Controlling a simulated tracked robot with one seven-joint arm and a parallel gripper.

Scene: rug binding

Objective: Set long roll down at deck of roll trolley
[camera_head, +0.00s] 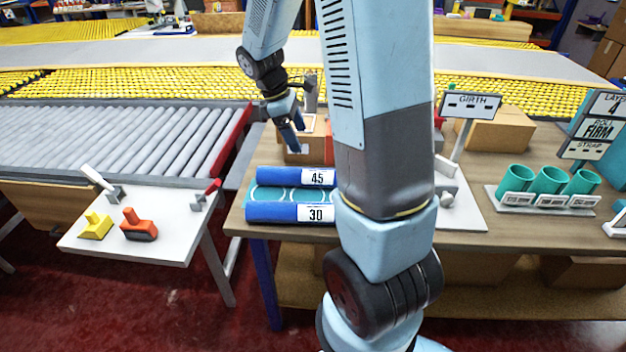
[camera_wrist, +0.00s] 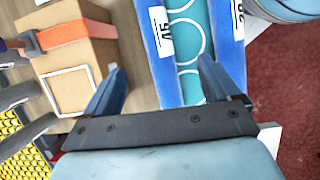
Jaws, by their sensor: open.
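My gripper (camera_head: 294,146) is open and empty above the left part of the wooden bench. Below lie two blue bars, one marked 45 (camera_head: 280,178) and one marked 30 (camera_head: 275,212). A teal strip with white rings (camera_head: 262,194) lies between them. The wrist view shows the 45 bar (camera_wrist: 157,55) and teal strip (camera_wrist: 187,45) under the right finger. I cannot make out a long roll or a roll trolley deck for certain.
A cardboard box with an orange strap (camera_wrist: 80,60) stands beside the left finger. A white side table (camera_head: 170,235) holds a yellow block (camera_head: 95,228) and an orange tool (camera_head: 138,226). A roller conveyor (camera_head: 120,140) lies left.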

